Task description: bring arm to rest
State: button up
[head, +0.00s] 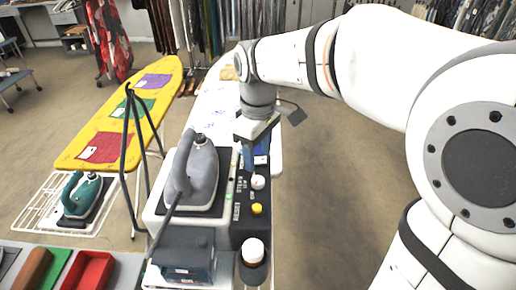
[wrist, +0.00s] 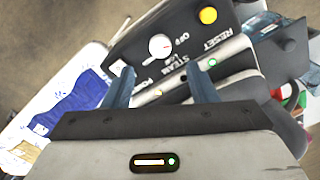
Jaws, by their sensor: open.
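My gripper (head: 248,158) points down just over the far end of the black control panel (head: 246,222), beside the steam station. In the wrist view its two blue-grey fingers (wrist: 163,88) are apart with nothing held between them. The white dial (wrist: 160,47) lies just beyond the fingertips, near the OFF label; it also shows in the head view (head: 258,182). I cannot tell whether a fingertip touches the panel. My arm reaches in from the right, raised over the floor.
A grey iron (head: 198,175) stands on the station, left of my gripper. The panel has a yellow button (head: 257,208). A blue cloth (wrist: 78,104) lies on the white board (head: 212,105). A yellow ironing board (head: 92,128) and teal iron (head: 82,193) are left. Floor at right is clear.

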jog(key=s+d+f+m+t, duration=0.3)
jog(key=s+d+m, duration=0.8)
jog(key=d, duration=0.4)
jog(key=shift+s+f+m, duration=0.3)
jog(key=shift+s+f, duration=0.25)
jog(key=shift+s, duration=0.1)
dwell(0.6)
